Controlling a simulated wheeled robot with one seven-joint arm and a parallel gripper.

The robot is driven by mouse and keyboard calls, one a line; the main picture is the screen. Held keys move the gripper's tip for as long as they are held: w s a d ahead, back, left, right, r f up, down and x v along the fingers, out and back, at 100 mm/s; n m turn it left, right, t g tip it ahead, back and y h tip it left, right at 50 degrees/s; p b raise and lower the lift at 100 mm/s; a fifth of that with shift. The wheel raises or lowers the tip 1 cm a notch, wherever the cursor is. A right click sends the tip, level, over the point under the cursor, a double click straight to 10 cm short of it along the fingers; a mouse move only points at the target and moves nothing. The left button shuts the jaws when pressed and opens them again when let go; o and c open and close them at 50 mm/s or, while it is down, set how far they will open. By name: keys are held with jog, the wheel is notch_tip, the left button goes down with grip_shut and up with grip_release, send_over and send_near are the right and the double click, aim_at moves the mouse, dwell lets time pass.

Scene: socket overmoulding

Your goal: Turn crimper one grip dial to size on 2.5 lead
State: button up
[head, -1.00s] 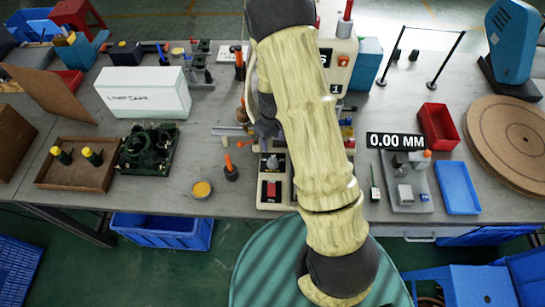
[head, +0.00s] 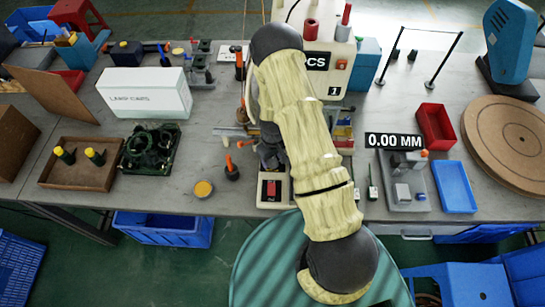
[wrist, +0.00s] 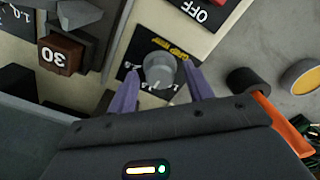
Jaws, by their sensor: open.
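The grip dial (wrist: 158,70) is a round grey knob on a black plate with yellow lettering and partly hidden size marks in the wrist view. My gripper (wrist: 160,54) is open, its two purple fingers on either side of the dial. A small gap seems to show at each side; I cannot tell whether either finger touches it. The size the dial points to is not readable. In the head view, crimper one (head: 337,65), a cream machine marked 1, stands behind my arm. My gripper and the dial are largely hidden there by my wrist.
A brown block marked 30 (wrist: 62,54) stands left of the dial in the wrist view. A plate marked OFF (wrist: 203,10) is above it. A yellow-topped round tin (head: 203,189) sits on the table.

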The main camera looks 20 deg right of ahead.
jog(key=c, duration=1)
jog(key=shift+m, duration=0.5)
jog(key=m+b, duration=0.2)
jog(key=m, duration=0.3)
jog(key=shift+b, duration=0.35)
jog(key=m+b, duration=0.1)
jog(key=m, duration=0.5)
jog(key=o, duration=1)
